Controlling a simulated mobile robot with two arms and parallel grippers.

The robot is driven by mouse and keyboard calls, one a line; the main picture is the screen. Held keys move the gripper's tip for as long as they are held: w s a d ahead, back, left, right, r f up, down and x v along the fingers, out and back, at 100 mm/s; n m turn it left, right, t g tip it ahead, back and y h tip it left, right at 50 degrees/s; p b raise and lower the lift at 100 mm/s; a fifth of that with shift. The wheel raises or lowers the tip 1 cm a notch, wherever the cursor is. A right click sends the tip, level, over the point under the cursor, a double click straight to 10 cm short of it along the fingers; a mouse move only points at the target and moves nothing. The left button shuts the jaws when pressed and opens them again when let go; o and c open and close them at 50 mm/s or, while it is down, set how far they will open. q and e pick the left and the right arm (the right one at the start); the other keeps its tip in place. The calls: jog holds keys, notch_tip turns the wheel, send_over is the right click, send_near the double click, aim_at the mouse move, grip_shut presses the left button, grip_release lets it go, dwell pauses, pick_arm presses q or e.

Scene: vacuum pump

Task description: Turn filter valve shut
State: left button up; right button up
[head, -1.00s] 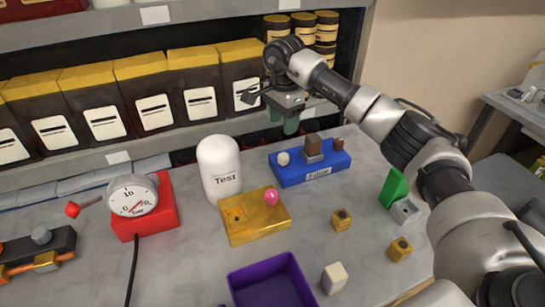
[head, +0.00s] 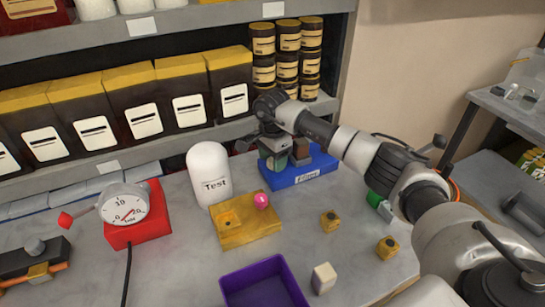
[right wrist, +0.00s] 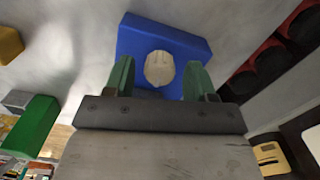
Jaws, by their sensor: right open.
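The blue filter block (head: 318,168), with a white label on its front, stands on the bench below the shelf. In the right wrist view the blue block (right wrist: 195,45) carries a round cream knob (right wrist: 159,69). My right gripper (right wrist: 160,78) is open, its two green fingers on either side of the knob, with gaps visible. In the head view the right gripper (head: 286,160) is low over the left part of the block and hides most of the knob. Contact with the knob cannot be told. My left gripper is not in view.
A white "Test" cylinder (head: 209,172) stands left of the blue block. A yellow block (head: 245,228) with a pink ball is in front. A red gauge base (head: 140,230), purple tray (head: 262,285) and small yellow cubes (head: 330,221) are nearby. Boxes and jars fill the shelf behind.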

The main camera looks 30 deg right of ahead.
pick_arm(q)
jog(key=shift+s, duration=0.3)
pick_arm(e)
jog(key=c, duration=0.9)
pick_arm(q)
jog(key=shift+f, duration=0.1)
pick_arm(e)
jog(key=shift+m, duration=0.3)
jog(key=shift+c, duration=0.2)
jog(key=m, duration=0.3)
jog(key=shift+b, duration=0.35)
jog(key=m, duration=0.9)
jog(key=shift+r, duration=0.1)
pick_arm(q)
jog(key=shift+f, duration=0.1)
pick_arm(e)
jog(key=m, duration=0.5)
jog(key=shift+m, duration=0.3)
jog(key=o, duration=0.9)
